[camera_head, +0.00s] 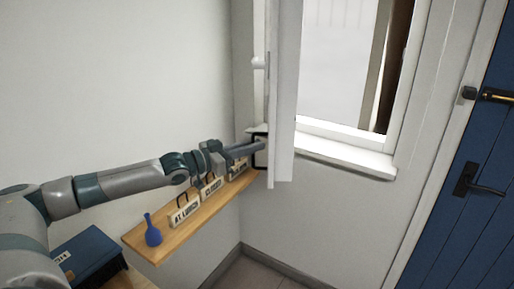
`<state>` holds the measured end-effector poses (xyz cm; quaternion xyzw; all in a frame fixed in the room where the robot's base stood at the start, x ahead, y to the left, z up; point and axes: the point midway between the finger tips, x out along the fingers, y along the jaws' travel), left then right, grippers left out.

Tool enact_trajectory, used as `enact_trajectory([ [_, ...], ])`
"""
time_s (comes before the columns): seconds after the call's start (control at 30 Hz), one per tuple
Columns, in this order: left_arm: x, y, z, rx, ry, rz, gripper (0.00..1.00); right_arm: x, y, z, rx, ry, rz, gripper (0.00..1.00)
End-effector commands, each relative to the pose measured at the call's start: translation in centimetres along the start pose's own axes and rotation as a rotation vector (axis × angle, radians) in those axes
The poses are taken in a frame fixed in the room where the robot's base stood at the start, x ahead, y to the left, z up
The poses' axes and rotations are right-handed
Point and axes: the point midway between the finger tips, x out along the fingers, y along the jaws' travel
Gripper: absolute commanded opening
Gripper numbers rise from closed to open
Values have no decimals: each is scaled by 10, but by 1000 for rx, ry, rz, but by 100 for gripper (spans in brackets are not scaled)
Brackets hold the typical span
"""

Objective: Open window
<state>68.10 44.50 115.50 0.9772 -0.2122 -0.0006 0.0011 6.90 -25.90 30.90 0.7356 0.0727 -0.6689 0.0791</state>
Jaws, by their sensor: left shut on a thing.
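The window has a white sash (284,95) that stands swung out from its frame (409,75), seen nearly edge-on. The opening to its right shows a pale outside. My left gripper (262,145) reaches in from the left, low at the sash's left edge. It is shut on the sash there; the exact contact is small and partly hidden. My right gripper is out of view.
A wooden shelf (135,240) below my left arm holds a blue vase (153,232) and several small signs, including an "AT LUNCH" sign (185,212). A white sill (345,153) runs under the window. A blue door (480,150) with a black handle (468,182) is at right.

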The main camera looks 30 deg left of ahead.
Motion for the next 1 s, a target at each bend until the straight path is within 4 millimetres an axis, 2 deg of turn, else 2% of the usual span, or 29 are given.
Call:
enact_trajectory([
  [0.23, 0, -2, -4, 0, 5, -4, 0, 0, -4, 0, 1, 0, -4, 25],
  [0.27, 0, -2, -4, 0, 5, -4, 16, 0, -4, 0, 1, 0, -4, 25],
  [0.3, 0, -2, -4, 0, 5, -4, 26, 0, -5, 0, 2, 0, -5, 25],
  [0.33, 0, -2, -4, 0, 5, -3, 28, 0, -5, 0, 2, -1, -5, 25],
  [0.73, -1, -1, -1, 0, 2, -2, 28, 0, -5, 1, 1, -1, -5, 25],
  [1.0, -11, -2, 2, -1, 0, -4, 28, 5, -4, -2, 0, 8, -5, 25],
])
